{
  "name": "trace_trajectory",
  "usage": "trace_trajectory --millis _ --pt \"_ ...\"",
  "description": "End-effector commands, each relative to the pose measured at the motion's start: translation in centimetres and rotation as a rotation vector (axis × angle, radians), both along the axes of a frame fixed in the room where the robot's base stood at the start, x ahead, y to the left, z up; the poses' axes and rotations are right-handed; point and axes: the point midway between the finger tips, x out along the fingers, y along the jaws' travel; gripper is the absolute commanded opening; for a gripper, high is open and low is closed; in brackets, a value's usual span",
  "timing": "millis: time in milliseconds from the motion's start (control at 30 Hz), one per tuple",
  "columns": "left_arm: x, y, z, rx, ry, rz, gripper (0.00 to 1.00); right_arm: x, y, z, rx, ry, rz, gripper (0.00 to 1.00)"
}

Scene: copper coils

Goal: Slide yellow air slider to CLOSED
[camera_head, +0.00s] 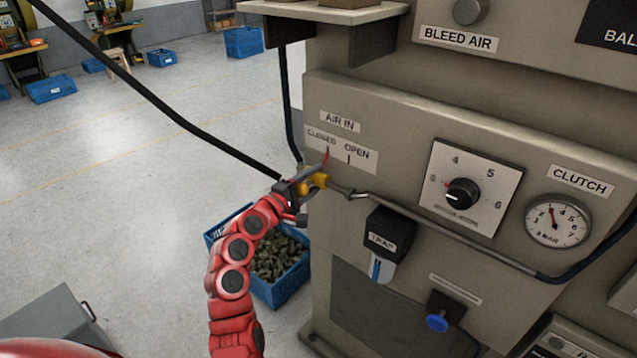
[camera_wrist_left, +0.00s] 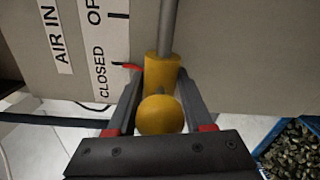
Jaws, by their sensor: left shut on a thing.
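The yellow air slider (camera_head: 316,181) sits on a thin metal pipe under the AIR IN label, below the CLOSED (camera_head: 321,137) and OPEN (camera_head: 357,152) marks. My left gripper (camera_head: 305,186) is at the slider from the left. In the left wrist view the yellow slider (camera_wrist_left: 161,95) with its round knob stands between the two fingers of my left gripper (camera_wrist_left: 161,98), which are shut on it. A red pointer (camera_wrist_left: 127,66) beside the slider lies near the CLOSED word. My right gripper is not in view.
The grey machine panel (camera_head: 400,130) carries a dial (camera_head: 463,193), a clutch gauge (camera_head: 556,221) and a trap (camera_head: 385,255). A blue crate (camera_head: 280,292) of dark pieces stands on the floor below. Black hoses run beside the pipe.

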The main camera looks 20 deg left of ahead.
Motion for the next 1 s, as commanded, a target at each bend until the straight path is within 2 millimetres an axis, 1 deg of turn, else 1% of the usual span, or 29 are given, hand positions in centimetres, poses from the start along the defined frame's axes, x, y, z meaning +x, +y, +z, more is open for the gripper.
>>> trace_trajectory --millis 33,133,167,467,567,667,767,1000 --pt "0.0 0.3 0.1 -0.001 -0.002 0.006 0.55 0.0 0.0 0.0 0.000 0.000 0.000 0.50" --pt "0.0 0.2 0.1 -0.001 -0.002 0.005 0.73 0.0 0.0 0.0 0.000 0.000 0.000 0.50" --pt "0.0 0.2 0.1 -0.001 -0.002 0.005 0.76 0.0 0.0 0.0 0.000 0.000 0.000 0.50" --pt "-0.1 0.2 0.1 0.000 -0.003 0.004 0.76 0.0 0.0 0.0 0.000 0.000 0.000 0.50" --pt "-0.7 0.4 0.0 0.000 -0.005 0.005 0.76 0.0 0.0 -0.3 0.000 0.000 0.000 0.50" --pt "-1.9 1.0 -0.2 -0.001 -0.006 0.008 0.76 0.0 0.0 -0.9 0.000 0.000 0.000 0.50" --pt "-4.0 1.8 -0.2 -0.001 -0.008 0.010 0.76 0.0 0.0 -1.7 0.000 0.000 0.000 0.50" --pt "-10.1 4.1 -0.2 -0.001 -0.008 0.012 0.76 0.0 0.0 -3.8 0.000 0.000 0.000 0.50"
